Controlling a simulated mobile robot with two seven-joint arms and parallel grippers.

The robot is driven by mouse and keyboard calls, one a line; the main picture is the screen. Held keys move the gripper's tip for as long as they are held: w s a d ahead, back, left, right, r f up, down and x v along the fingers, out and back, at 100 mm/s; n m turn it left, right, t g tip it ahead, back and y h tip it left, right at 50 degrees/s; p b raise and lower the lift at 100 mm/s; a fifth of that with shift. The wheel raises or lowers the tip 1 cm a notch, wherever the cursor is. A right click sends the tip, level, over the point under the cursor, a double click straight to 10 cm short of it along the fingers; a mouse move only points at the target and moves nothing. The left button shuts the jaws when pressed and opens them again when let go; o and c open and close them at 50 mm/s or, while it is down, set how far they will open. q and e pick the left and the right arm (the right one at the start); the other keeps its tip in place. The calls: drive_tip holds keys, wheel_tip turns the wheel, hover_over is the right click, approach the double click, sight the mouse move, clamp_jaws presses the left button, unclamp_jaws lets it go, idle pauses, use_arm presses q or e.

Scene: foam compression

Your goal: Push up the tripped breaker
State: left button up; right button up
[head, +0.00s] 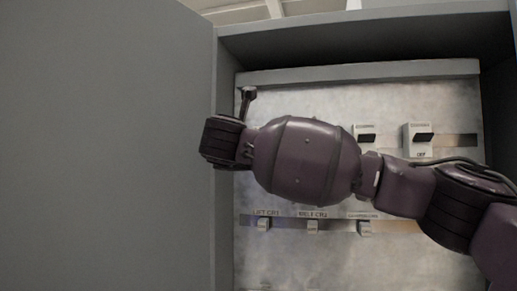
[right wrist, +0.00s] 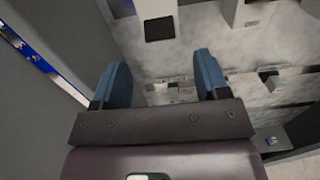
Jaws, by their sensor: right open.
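The breaker panel (head: 400,97) is a mottled grey plate inside an open cabinet. In the head view, two white breakers with black toggles sit in its upper right: one (head: 364,144) and a larger one (head: 418,147) marked OFF. Three small breakers sit in a lower row: left (head: 263,225), middle (head: 312,227), right (head: 365,229). I cannot tell which is tripped. My right arm crosses the panel and hides its middle. My right gripper (right wrist: 163,62) is open and empty, its two blue fingers apart. A breaker with a black toggle (right wrist: 160,29) shows just beyond them. My left gripper is out of view.
A large grey cabinet door or wall (head: 105,150) fills the left of the head view. The cabinet's top edge (head: 370,25) and a grey ledge (head: 360,73) run above the panel. A side wall (right wrist: 60,40) lies close left of the fingers in the wrist view.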

drive_tip(key=x, duration=0.6)
drive_tip(key=shift+w, duration=0.2)
drive_tip(key=c, duration=0.9)
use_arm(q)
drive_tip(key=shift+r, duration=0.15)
